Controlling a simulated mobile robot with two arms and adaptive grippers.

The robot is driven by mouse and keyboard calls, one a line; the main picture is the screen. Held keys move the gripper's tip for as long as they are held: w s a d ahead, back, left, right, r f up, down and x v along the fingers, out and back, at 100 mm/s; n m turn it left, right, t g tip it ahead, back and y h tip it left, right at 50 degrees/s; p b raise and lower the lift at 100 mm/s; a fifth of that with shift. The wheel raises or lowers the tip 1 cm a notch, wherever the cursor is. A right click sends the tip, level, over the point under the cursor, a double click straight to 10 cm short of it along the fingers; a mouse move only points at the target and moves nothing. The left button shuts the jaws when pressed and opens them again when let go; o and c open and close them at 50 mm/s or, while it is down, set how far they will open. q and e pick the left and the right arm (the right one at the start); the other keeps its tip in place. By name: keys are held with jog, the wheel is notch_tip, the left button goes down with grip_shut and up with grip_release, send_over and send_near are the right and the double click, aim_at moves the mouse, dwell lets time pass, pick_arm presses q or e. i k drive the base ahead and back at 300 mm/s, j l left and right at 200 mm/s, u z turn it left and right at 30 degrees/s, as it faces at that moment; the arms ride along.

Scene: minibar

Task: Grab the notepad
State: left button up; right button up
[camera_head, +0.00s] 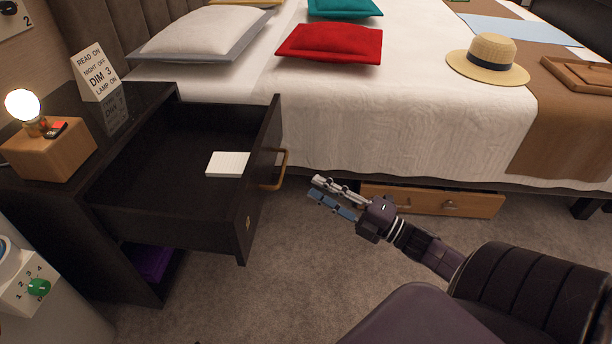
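A small white notepad (228,165) lies flat inside the dark open drawer (150,205), near the drawer's front panel. The drawer is pulled out of the bedside cabinet and has a wooden handle (280,170) on its front. My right gripper (314,187) is to the right of the drawer front, apart from it, and points left toward the handle. Its two fingers are a little apart with nothing visible between them. My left gripper is not in view.
The bed (420,120) with its white cover fills the back. A wooden underbed drawer (430,200) sits behind my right gripper. A lamp (24,108) and a sign (95,75) stand on the cabinet. Carpet (290,260) is clear in front.

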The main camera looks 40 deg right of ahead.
aim_at(221, 163)
jog(key=k+l, duration=0.35)
jog(key=l, duration=0.2)
jog(key=k+l, duration=0.35)
jog(key=l, duration=0.15)
